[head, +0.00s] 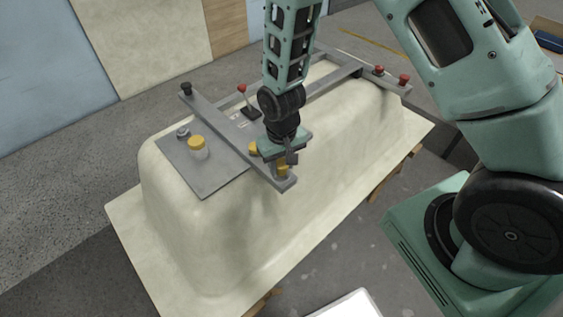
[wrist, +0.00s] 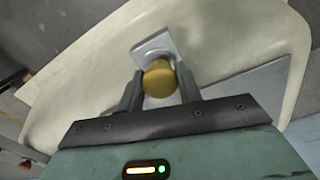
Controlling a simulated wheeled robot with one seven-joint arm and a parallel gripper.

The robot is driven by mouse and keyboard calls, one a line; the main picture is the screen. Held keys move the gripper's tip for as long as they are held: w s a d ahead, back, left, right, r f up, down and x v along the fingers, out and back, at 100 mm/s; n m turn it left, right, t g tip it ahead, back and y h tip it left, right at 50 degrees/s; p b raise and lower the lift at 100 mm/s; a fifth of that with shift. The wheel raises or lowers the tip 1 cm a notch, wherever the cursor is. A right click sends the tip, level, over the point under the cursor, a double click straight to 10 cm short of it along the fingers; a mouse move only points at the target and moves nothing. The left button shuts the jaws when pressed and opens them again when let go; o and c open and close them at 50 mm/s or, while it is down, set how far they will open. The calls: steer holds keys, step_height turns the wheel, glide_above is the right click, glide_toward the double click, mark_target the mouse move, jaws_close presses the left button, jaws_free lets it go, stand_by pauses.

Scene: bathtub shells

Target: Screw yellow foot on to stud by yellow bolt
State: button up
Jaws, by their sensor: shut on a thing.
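The yellow foot (wrist: 160,80) sits between the two fingers of my gripper (wrist: 159,90) in the wrist view, at the end of a grey metal bar (wrist: 150,42). My gripper is shut on it. In the head view my gripper (head: 284,163) points down at the near end of the grey crossbar (head: 223,133), where a little yellow (head: 283,172) shows below it. A second yellow piece (head: 253,149) shows beside the crossbar, partly hidden by my gripper; it may be the yellow bolt. The stud and its threads are hidden.
The crossbar lies over an upturned cream tub shell (head: 330,170).

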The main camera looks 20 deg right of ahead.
mark_target(281, 163)
steer(key=shift+f+b, duration=0.3)
steer(key=shift+f, duration=0.15)
steer(key=o, duration=1.1)
steer(key=shift+c, duration=0.2)
steer(key=shift+r, duration=0.1)
step_height(281, 163, up, 17)
steer(key=b, duration=0.1)
steer(key=shift+r, duration=0.15)
steer(key=shift+c, duration=0.2)
